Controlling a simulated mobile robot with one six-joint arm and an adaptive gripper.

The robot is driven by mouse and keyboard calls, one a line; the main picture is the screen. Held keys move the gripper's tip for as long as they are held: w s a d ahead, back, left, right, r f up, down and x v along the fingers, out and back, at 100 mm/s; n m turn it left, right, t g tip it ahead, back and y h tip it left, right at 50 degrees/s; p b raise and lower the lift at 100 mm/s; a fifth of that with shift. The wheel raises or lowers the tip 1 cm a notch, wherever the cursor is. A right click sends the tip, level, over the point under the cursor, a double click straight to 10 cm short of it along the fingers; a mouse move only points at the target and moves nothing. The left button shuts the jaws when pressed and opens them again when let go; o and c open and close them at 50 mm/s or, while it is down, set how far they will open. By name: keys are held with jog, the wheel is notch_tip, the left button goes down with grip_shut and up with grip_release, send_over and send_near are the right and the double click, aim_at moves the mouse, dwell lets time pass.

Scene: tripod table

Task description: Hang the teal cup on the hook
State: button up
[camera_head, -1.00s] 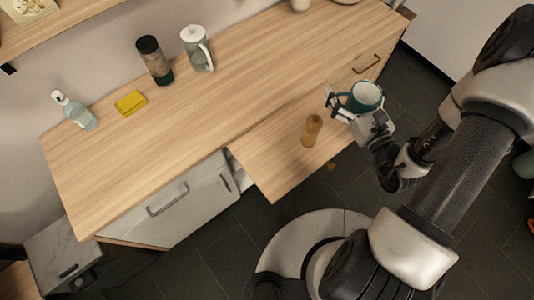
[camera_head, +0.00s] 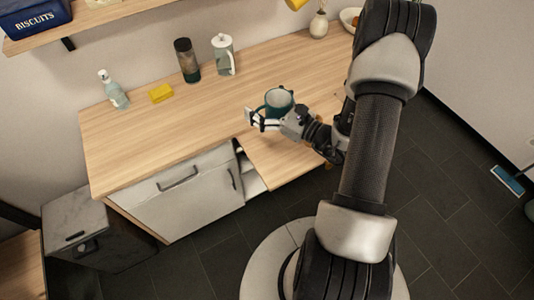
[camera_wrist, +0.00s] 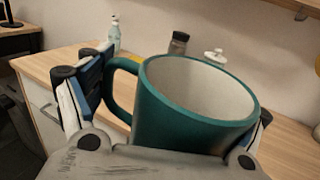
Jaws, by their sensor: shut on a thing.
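The teal cup (camera_head: 278,101) is upright, with a white inside, and my gripper (camera_head: 268,117) is shut on it above the wooden counter. In the wrist view the cup (camera_wrist: 195,110) fills the middle, between my two fingers. Its handle (camera_wrist: 118,85) points left, beside the left finger. Part of the cup's lower body is hidden by my gripper. I cannot make out the hook in any view.
On the wooden counter (camera_head: 140,140) stand a spray bottle (camera_head: 113,90), a yellow sponge (camera_head: 161,93), a dark-topped bottle (camera_head: 187,60) and a glass pitcher (camera_head: 223,56). A pull-out board (camera_head: 275,165) juts from the front. A wall shelf (camera_head: 100,18) holds a blue biscuit tin (camera_head: 38,17).

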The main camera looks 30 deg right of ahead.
jog(key=shift+w+a+f+b, duration=0.15)
jog(key=shift+f+b, duration=1.4)
jog(key=shift+f, duration=3.4)
jog(key=shift+s+a+f+b, duration=0.1)
jog(key=shift+f+b, duration=1.4)
jog(key=shift+f, duration=3.4)
jog(key=shift+f, duration=0.1)
jog(key=shift+f, duration=0.15)
jog(key=o, duration=1.2)
jog(key=shift+c, duration=0.2)
